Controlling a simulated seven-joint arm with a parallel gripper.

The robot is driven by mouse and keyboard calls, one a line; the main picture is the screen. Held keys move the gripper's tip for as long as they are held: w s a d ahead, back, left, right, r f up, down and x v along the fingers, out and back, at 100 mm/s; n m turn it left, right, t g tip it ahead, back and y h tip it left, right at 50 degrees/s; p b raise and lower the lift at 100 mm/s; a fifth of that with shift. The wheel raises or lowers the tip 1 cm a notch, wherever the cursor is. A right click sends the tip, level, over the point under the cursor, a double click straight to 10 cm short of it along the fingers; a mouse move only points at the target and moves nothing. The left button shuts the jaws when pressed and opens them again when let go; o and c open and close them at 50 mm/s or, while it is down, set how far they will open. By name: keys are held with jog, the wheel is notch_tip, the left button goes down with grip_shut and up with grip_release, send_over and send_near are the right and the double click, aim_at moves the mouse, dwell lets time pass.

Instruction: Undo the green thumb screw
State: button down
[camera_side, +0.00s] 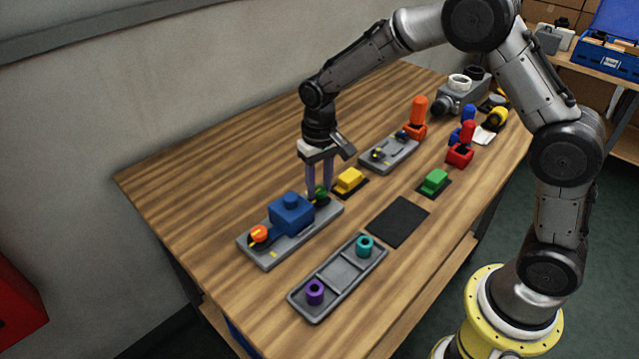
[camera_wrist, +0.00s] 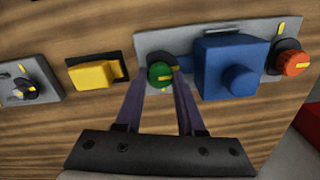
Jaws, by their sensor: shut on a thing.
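The green thumb screw (camera_wrist: 160,74) is a round green knob with a yellow mark, at one end of a grey plate (camera_side: 268,262). A blue block (camera_side: 290,216) with a round top knob sits mid-plate, and an orange thumb screw (camera_side: 259,234) with a yellow mark is at the other end. My gripper (camera_side: 319,188) points down, its purple fingers shut on the green screw. In the wrist view the fingertips (camera_wrist: 160,78) lie on both sides of the knob. In the side view the fingers partly hide the green screw (camera_side: 322,197).
A yellow block (camera_side: 348,180) is close beside the plate, right of my gripper. A grey tray (camera_side: 318,318) with purple and teal rings lies in front. A dark mat (camera_side: 398,222), a green block (camera_side: 434,181) and a second grey plate (camera_side: 376,167) are to the right. The table's left side is clear.

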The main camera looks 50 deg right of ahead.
jog(key=n, duration=0.4)
jog(key=shift+f+n, duration=0.15)
jog(key=shift+n, duration=0.25)
jog(key=n, duration=0.4)
jog(key=shift+s, duration=0.1)
jog(key=n, duration=0.5)
jog(key=shift+f, duration=0.1)
jog(key=n, duration=0.4)
jog(key=shift+n, duration=0.3)
jog(key=n, duration=1.3)
jog(key=shift+n, duration=2)
